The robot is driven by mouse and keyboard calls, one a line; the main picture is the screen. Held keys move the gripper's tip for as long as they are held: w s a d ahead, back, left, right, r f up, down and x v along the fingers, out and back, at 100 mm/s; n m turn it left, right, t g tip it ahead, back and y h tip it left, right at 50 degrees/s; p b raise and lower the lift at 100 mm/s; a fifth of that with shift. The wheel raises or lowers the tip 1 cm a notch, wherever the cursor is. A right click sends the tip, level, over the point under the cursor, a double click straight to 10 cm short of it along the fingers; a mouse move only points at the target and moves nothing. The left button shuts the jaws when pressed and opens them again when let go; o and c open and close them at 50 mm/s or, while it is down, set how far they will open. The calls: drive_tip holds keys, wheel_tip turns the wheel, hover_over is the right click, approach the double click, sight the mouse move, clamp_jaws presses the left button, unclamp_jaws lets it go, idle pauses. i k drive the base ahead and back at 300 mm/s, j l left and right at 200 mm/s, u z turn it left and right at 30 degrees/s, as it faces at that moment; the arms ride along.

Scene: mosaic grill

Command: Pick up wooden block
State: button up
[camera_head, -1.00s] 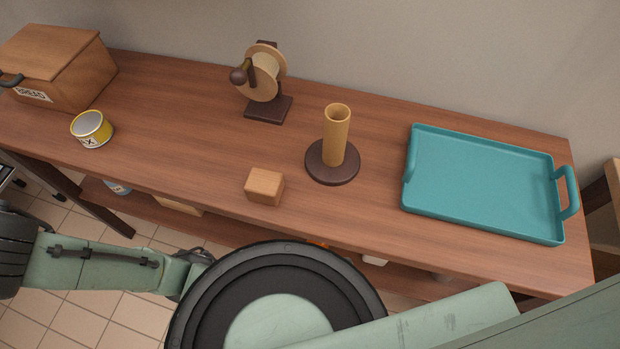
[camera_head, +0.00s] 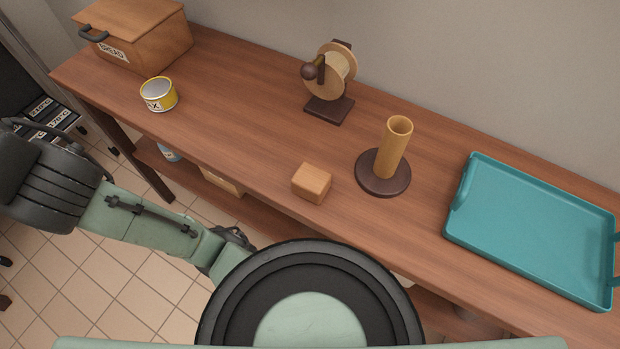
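The wooden block (camera_head: 311,184) is a small light-brown box lying on the wooden table (camera_head: 240,128) near its front edge. It stands left of the round dark base of an upright wooden cylinder, apart from it. My green and black arm shows at the lower left and bottom, below the table's front edge. My gripper's fingers cannot be made out, so whether it is open or shut does not show. Nothing of mine touches the block.
The wooden cylinder (camera_head: 393,150) and a wheel-shaped device with a knob (camera_head: 335,75) stand behind the block. A teal tray (camera_head: 535,225) lies at the right. A yellow can (camera_head: 158,94) and a bread box (camera_head: 140,35) stand at the left. The tabletop left of the block is clear.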

sight(310, 182)
drive_tip(key=k+l+u, duration=0.15)
drive_tip(key=u, duration=0.2)
drive_tip(key=k+u, duration=0.4)
